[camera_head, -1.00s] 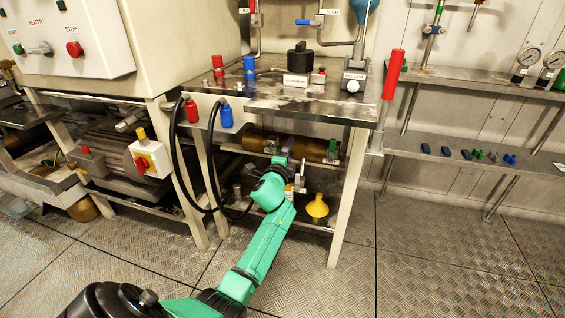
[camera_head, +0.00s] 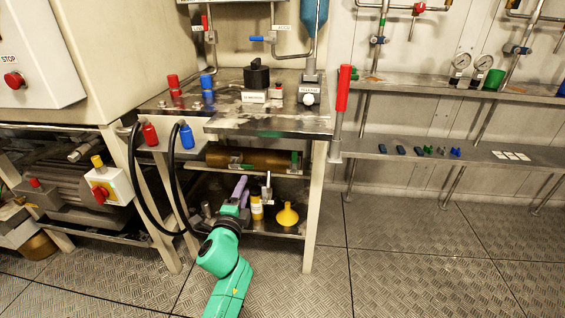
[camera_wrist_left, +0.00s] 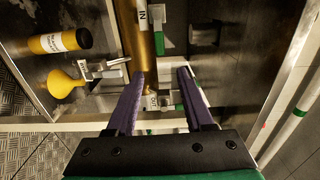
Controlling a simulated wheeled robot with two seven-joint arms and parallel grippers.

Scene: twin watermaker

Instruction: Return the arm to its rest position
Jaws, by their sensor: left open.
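My left arm (camera_head: 222,262) is green and reaches up from the bottom of the head view to the front of the bench's lower level. My left gripper (camera_head: 241,186) has purple fingers and is small and partly hidden by the wrist there. In the left wrist view the gripper (camera_wrist_left: 161,73) is open, with nothing held between its fingers. A brass cylinder (camera_wrist_left: 134,30) with a label reading IN and a labelled valve show beyond the fingertips; I cannot tell whether they touch. My right gripper is not in view.
A yellow funnel (camera_head: 287,215) and a yellow bottle (camera_head: 256,206) stand on the lower shelf, right of my gripper. Black hoses (camera_head: 140,195) loop at the left. A bench leg (camera_head: 315,210) stands at the right. The floor (camera_head: 400,270) at the right is clear.

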